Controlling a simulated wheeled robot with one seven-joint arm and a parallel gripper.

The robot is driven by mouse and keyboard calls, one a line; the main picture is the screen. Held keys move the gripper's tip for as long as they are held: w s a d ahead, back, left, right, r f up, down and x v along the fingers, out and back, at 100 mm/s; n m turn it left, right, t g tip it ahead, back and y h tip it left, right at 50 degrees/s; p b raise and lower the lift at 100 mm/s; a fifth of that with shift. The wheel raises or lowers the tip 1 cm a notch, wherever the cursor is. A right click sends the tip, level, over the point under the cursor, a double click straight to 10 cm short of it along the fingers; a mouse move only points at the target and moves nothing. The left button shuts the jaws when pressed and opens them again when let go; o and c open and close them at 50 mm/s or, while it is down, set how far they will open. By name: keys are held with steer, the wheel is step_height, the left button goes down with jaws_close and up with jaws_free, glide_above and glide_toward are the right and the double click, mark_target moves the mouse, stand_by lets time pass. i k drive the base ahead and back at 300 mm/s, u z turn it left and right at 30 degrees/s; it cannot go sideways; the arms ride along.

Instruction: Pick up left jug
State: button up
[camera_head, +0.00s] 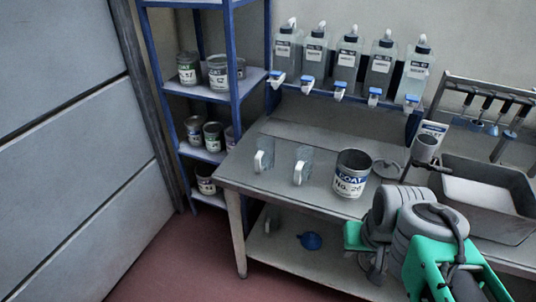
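Two clear jugs with white handles stand upright on the grey workbench (327,137). The left jug (267,146) is near the bench's left end, its handle facing the camera. The right jug (304,158) stands just beside it, with a small gap. My green and grey arm is folded at the lower right, in front of the bench and well apart from both jugs. I cannot make out my gripper's fingers among the arm parts.
A blue-framed shelf (236,88) with cans stands left. A grey basin (483,192) is at the right. A blue object (310,241) lies on the lower shelf.

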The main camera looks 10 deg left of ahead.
mark_target(265, 157)
steer(key=k, duration=1.05)
steer(key=u, duration=0.9)
steer(key=i, duration=0.8)
steer(key=u, duration=0.8)
